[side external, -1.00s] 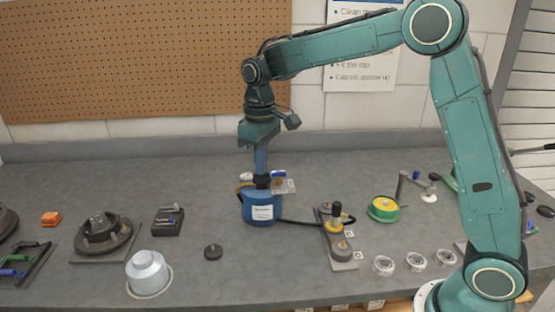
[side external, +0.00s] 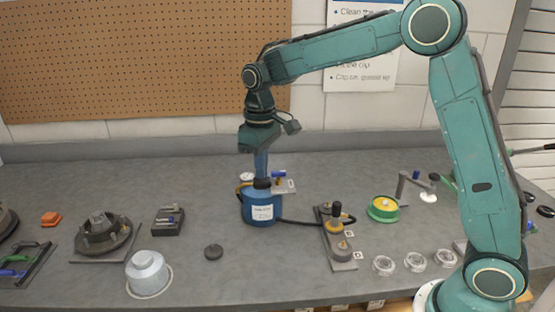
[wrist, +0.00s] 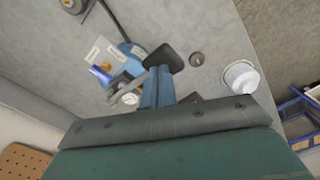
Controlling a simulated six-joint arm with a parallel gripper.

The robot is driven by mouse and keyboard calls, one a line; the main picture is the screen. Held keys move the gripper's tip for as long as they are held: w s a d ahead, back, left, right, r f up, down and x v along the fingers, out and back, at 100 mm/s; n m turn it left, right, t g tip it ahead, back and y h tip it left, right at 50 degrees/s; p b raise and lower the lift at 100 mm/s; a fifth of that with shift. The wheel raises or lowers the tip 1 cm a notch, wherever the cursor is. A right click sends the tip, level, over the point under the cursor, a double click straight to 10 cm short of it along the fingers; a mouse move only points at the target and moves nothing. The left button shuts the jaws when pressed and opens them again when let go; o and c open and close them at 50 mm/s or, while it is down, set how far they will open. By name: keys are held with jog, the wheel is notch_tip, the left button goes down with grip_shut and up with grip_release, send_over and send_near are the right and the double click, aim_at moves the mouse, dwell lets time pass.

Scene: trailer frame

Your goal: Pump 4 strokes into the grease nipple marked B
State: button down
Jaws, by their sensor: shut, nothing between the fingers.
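A blue grease pump (side external: 262,207) with a white label stands on the bench, with a dark top (side external: 262,183). My gripper (side external: 262,174) is shut and empty, pointing down at the pump's top; I cannot tell whether it touches. In the wrist view its blue fingers (wrist: 159,90) end beside a dark pad (wrist: 173,59), and part of the blue pump (wrist: 127,62) shows behind. A black hose (side external: 300,222) runs from the pump to a grey block (side external: 342,254) with upright fittings, one with a yellow collar (side external: 333,227). Its small white tags are too small to read.
A white-grey cup (side external: 147,272), a dark knob (side external: 213,252) and a hub (side external: 103,237) stand to the left. A green and yellow reel (side external: 383,209) and several clear caps (side external: 414,262) lie to the right. A pegboard (side external: 140,60) is behind the bench.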

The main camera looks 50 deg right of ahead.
aim_at(262, 187)
jog(key=shift+s+a+f, duration=0.15)
jog(key=shift+f, duration=0.6)
jog(key=shift+s+a+f, duration=0.1)
jog(key=shift+f, duration=1.95)
jog(key=shift+r, duration=0.15)
jog(key=shift+w+d+r, duration=0.1)
jog(key=shift+r, duration=1.85)
jog(key=shift+w+d+r, duration=0.15)
jog(key=shift+r, duration=1.75)
jog(key=shift+w+d+r, duration=0.1)
jog(key=shift+r, duration=1.85)
